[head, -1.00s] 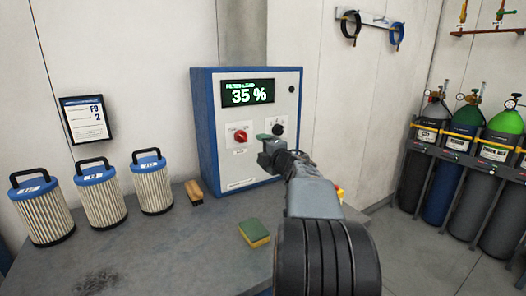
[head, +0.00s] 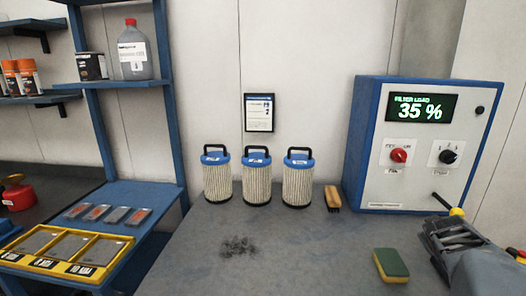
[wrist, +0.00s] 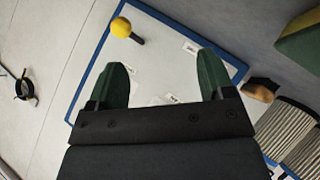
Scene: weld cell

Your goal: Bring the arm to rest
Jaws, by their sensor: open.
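My gripper (wrist: 162,82) is open and empty, its two dark green fingers spread apart in the wrist view. Behind them is the pale front of the blue-edged control cabinet (wrist: 80,83). In the head view my arm (head: 455,245) is at the lower right, in front of the cabinet (head: 365,140); the fingertips are hard to make out there. The cabinet's display (head: 422,107) reads FILTER LOAD 35 %. Below it are a red knob (head: 399,155) and a black knob (head: 447,157). A lever with a yellow ball (head: 457,212) sticks out low on the front, close to my arm.
A green and yellow sponge (head: 391,265) lies on the bench (head: 310,255), left of my arm. A brush (head: 332,198) and three filter cartridges (head: 257,180) stand along the wall. A dark smudge (head: 237,246) marks the bench. Blue shelving (head: 168,90) stands left.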

